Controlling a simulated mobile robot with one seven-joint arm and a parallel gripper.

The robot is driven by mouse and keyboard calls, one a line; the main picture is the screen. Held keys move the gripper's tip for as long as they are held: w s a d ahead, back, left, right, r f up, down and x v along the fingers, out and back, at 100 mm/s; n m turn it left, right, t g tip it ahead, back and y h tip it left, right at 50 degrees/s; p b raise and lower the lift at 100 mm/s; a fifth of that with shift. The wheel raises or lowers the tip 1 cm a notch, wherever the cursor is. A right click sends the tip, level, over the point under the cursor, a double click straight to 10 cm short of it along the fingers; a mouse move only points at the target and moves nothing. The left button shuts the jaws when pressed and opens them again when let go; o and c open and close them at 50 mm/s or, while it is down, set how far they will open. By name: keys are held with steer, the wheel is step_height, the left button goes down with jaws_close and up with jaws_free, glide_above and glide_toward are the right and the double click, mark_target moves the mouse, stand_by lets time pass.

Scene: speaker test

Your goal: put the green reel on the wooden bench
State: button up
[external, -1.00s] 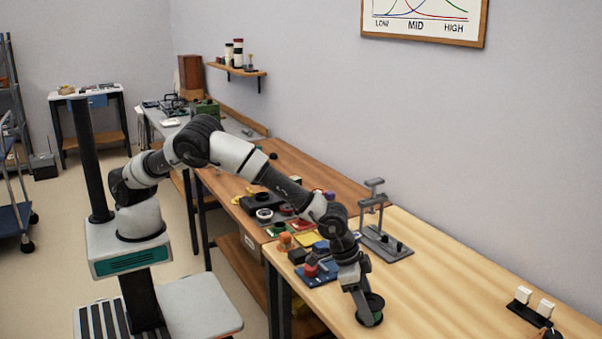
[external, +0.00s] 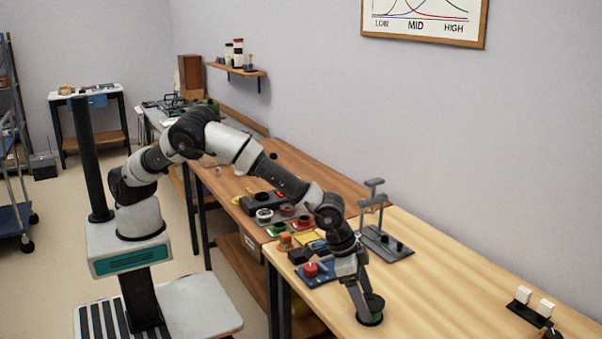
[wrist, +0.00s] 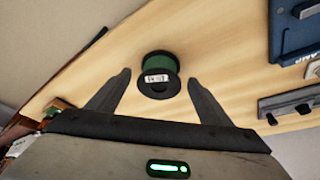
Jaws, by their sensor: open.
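The green reel (wrist: 158,66) has black flanges and a white label. It stands on the wooden bench (external: 455,285), near the front edge, and shows mostly dark in the external view (external: 371,311). My gripper (wrist: 160,79) is open, with one finger on each side of the reel in the wrist view and a gap on both sides. In the external view my gripper reaches down just above and behind the reel and hides part of it. I cannot tell the exact height of the fingertips over the bench.
A blue plate with a red knob (external: 311,269) lies left of the reel. A grey stand (external: 384,243) is behind it. A black holder with white blocks (external: 531,306) is at the right. The bench between stand and holder is clear.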

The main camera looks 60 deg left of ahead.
steer(key=p+v, duration=0.1)
steer(key=v, duration=0.8)
steer(key=shift+r, duration=0.3)
